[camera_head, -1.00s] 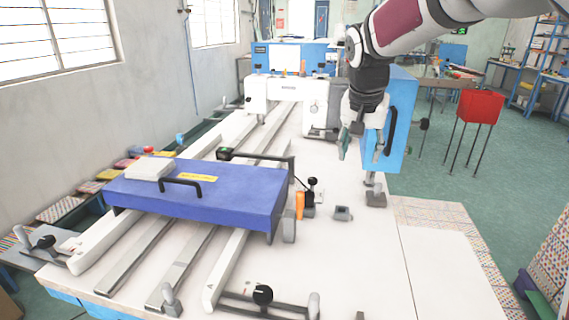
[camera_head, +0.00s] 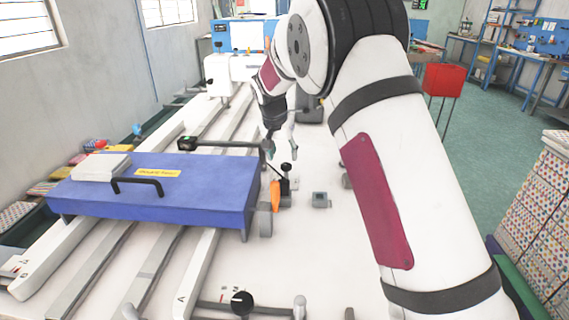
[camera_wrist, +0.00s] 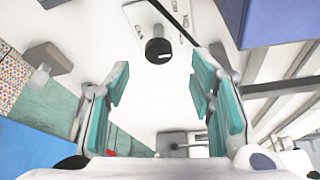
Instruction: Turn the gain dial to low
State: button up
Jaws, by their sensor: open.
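In the wrist view, a round black dial (camera_wrist: 158,50) with a white pointer mark sits on a pale plate (camera_wrist: 135,15) with small dark lettering, too small to read surely. It lies above the gap between my fingers, apart from them. In the head view, a small black knob (camera_head: 286,168) stands right of the blue box, and another black dial (camera_head: 242,302) with red marks is at the front. I cannot tell surely which is the gain dial. My gripper (camera_head: 280,146) is open and empty above the table, near the small knob; its green fingers (camera_wrist: 165,100) show in the wrist view.
The blue box (camera_head: 150,190) with a black handle stands on the rails at left. An orange object (camera_head: 275,196) stands close to the small knob. A grey block (camera_head: 320,199) is to its right. A black rod reaches over from the box. The white table right of these is mostly clear.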

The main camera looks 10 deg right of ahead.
aim_at(286, 165)
jog(key=x, duration=0.5)
jog(key=shift+w+d+f, duration=0.1)
jog(key=shift+d+f, duration=0.05)
jog(key=shift+f, duration=0.15)
jog(key=shift+c, duration=0.3)
jog(key=c, duration=1.1)
